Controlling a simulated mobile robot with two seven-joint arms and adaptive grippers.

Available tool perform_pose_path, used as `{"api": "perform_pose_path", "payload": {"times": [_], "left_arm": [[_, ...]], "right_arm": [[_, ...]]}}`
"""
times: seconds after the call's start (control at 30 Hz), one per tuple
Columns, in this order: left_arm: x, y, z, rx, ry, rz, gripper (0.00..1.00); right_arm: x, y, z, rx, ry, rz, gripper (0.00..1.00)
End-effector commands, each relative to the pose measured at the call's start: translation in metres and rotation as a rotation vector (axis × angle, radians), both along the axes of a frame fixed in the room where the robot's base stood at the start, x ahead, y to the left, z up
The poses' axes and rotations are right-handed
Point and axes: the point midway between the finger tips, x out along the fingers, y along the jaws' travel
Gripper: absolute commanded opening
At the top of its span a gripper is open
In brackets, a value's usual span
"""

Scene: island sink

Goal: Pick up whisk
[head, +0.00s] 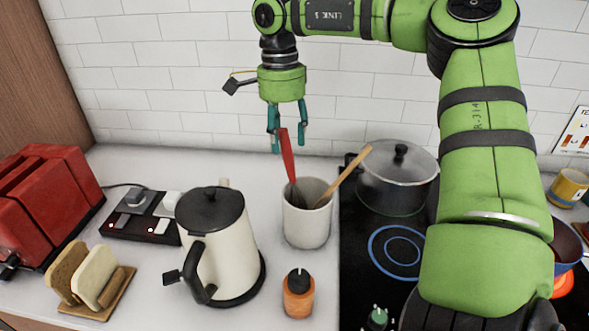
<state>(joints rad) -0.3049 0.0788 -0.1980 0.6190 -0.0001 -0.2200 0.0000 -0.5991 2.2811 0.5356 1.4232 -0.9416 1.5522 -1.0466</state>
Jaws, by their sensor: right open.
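The whisk (287,157) has a red handle and a dark lower part. It leans in a white crock (306,228), its lower end hidden inside. My right gripper (286,133) hangs from above with its teal fingers open, pointing down. The top of the red handle shows between the two fingers in the picture. I cannot tell whether a finger touches it. My left gripper is not in view.
A wooden-handled utensil (348,174) leans in the same crock. A lidded pot (398,182) stands on the black cooktop at right. A cream kettle (222,250) and an orange-and-black shaker (298,298) stand nearby. A red toaster (55,200) is at far left. The tiled wall is behind.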

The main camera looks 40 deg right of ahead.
Motion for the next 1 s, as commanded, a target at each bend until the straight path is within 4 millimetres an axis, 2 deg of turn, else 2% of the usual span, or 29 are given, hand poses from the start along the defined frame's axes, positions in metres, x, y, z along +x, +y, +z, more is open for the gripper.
{"api": "perform_pose_path", "payload": {"times": [0.03,0.2,0.47,0.6,1.0], "left_arm": [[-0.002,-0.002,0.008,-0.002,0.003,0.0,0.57],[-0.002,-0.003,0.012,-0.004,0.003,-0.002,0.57],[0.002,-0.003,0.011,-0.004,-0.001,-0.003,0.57],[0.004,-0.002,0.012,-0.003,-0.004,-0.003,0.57],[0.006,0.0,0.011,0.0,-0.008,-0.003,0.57]], "right_arm": [[-0.001,0.0,-0.006,0.003,0.006,0.0,0.49],[-0.002,0.001,-0.027,0.002,0.001,-0.002,0.49],[-0.002,0.0,-0.032,0.0,-0.001,-0.004,0.49],[-0.001,0.0,-0.031,0.001,-0.001,-0.004,0.0],[-0.001,0.0,-0.03,0.001,-0.002,-0.004,0.0]]}}
